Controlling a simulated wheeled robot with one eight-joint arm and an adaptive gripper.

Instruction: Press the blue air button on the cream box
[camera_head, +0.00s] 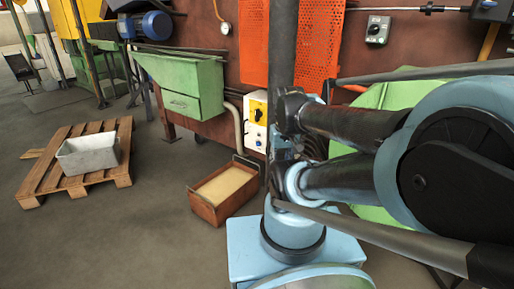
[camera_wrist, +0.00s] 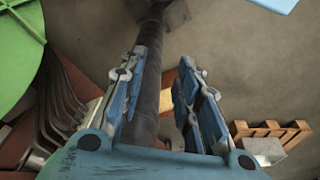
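The cream box (camera_head: 252,132) stands low against the brown furnace wall, just left of the dark vertical column in the head view. Its upper part is yellow with a black knob. A small blue button (camera_head: 258,142) shows on the pale lower part. My gripper (camera_wrist: 161,64) is open in the wrist view, with its two blue fingers apart. A dark pole runs behind the gap between them, and I see nothing held. The cream box does not show in the wrist view. I cannot clearly pick out the gripper in the head view, where arm links crowd the right side.
A brown bin (camera_head: 222,194) with pale contents sits on the floor below the box. A green cabinet (camera_head: 183,86) is to its left. A wooden pallet (camera_head: 50,179) carries a grey tub (camera_head: 88,154). An orange mesh panel (camera_head: 319,40) hangs above. Floor between pallet and bin is clear.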

